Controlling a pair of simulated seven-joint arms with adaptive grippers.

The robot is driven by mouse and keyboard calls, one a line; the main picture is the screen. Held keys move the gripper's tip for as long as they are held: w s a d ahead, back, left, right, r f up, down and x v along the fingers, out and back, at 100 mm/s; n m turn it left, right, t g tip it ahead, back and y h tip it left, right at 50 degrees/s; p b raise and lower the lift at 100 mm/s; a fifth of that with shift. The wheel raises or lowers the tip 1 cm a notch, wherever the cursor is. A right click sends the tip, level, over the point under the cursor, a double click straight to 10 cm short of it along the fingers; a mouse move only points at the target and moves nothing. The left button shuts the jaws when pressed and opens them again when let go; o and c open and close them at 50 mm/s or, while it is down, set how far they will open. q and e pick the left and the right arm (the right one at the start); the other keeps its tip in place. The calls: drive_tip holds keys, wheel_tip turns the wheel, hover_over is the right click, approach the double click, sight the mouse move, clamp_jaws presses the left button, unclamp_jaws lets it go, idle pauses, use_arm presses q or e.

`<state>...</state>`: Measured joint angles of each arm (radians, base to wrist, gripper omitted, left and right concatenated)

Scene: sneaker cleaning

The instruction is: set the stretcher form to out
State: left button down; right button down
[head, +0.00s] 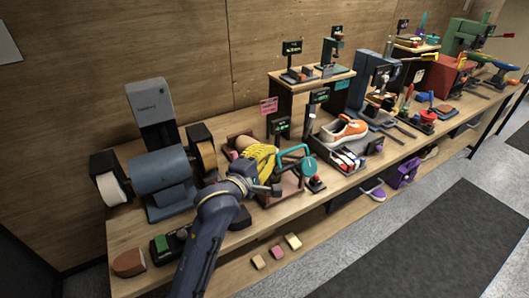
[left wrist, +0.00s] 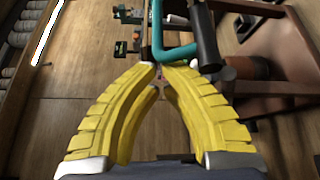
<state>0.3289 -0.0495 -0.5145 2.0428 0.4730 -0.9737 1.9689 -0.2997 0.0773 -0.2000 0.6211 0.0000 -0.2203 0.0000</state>
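The stretcher is a brown stand (head: 286,186) near the middle of the bench, with a teal bent handle (head: 309,152). The handle also shows in the left wrist view (left wrist: 180,52), just past my fingertips. A tan, rounded piece (head: 243,142) shows behind my fingers; I cannot tell whether it is the form. My left gripper (head: 274,155) has yellow ribbed fingers. My fingers and arm hide part of the stretcher. My right gripper is not in view.
A blue-grey machine with round wheels (head: 162,183) stands left of my arm. A tray with an orange-and-white sneaker (head: 345,130) is to the right, and a small red-knobbed box (head: 316,184) is close by. Blocks (head: 276,252) lie on the lower shelf. More tools crowd the far right.

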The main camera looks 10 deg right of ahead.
use_arm(q)
drive_tip(key=shift+s+d+r, duration=0.3)
drive_tip(key=shift+s, duration=0.15)
drive_tip(key=shift+s+d+r, duration=0.25)
drive_tip(key=shift+s, duration=0.15)
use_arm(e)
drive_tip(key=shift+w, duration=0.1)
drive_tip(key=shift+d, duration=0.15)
